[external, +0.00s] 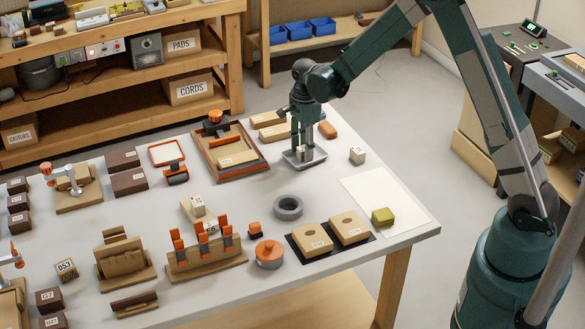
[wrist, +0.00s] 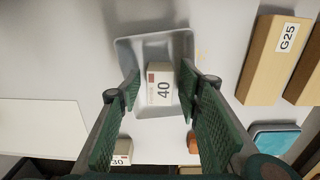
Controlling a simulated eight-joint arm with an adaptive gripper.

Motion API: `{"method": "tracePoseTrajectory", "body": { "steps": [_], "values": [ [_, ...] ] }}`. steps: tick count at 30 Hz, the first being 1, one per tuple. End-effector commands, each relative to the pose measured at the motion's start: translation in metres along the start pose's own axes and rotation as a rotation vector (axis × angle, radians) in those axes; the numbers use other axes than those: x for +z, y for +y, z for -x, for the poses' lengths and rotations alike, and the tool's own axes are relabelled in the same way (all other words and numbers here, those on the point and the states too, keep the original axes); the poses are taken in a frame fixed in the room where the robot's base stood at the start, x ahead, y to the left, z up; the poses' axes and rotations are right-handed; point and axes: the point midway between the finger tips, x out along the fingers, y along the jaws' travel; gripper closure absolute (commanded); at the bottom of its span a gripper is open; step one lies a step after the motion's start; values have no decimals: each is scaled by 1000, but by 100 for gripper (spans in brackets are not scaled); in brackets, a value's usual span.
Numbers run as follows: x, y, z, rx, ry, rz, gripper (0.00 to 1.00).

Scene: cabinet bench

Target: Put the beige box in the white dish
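The beige box (wrist: 160,88), labelled 40, appears inside the pale grey-white dish (wrist: 182,45) in the wrist view, and the dish walls show around it. The dish also shows in the external view (external: 291,160) on the bench, under my gripper. My gripper (wrist: 160,80) points down over the dish with one finger on each side of the box. A gap shows between the box and each finger, so the gripper is open. In the external view my gripper (external: 304,147) largely hides the box.
Another small pale box (external: 357,155) stands right of the dish. Long wooden blocks (external: 272,131) and an orange-brown block (external: 328,130) lie close behind. A framed tray (external: 243,175) is to the left. A white sheet (external: 385,190) and a grey ring (external: 288,208) lie nearer the front.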

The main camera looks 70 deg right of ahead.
Motion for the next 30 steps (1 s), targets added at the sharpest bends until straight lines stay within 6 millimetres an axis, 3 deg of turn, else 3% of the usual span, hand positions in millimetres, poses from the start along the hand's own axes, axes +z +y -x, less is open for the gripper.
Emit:
{"method": "tracePoseTrajectory", "body": {
  "steps": [11,30],
  "values": [
    [0,0,12,0,0,0,65],
    [0,0,104,0,0,0,65]
  ]
}}
